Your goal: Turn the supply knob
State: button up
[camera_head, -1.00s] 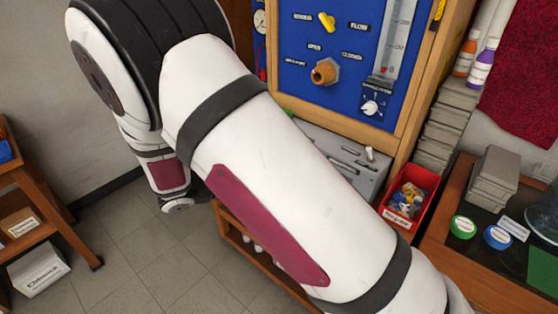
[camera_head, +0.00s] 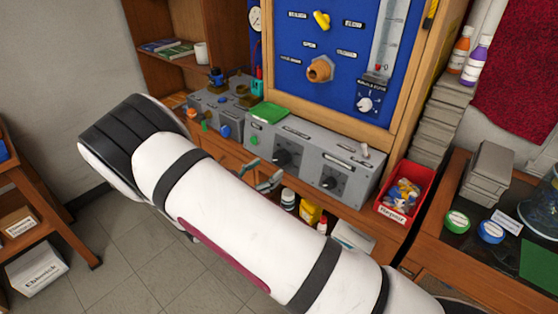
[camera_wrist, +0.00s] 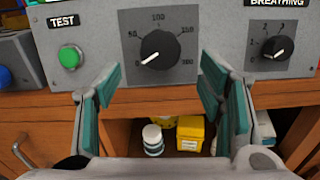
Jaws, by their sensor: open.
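A black knob (camera_wrist: 160,54) sits on the grey box's front, and its white pointer line aims lower left, towards the 0 of a 0 to 200 scale. It also shows in the head view (camera_head: 283,158). No supply label is readable on it. My gripper (camera_wrist: 158,86) is open, its teal fingers apart and empty, below and to either side of this knob, not visibly touching it. In the head view my gripper (camera_head: 265,180) is in front of the box, partly behind my arm. A second black knob (camera_wrist: 277,47), under a BREATHING label, is to the right.
A green TEST button (camera_wrist: 69,58) is left of the knob. Below the box, an open shelf holds a white bottle (camera_wrist: 153,139) and a yellow container (camera_wrist: 191,132). The blue panel (camera_head: 345,45) stands behind, with a red bin (camera_head: 404,191) at right.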

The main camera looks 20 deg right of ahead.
aim_at(278, 161)
jog(key=shift+p+x, duration=0.3)
jog(key=shift+x, duration=2.85)
jog(key=c, duration=1.2)
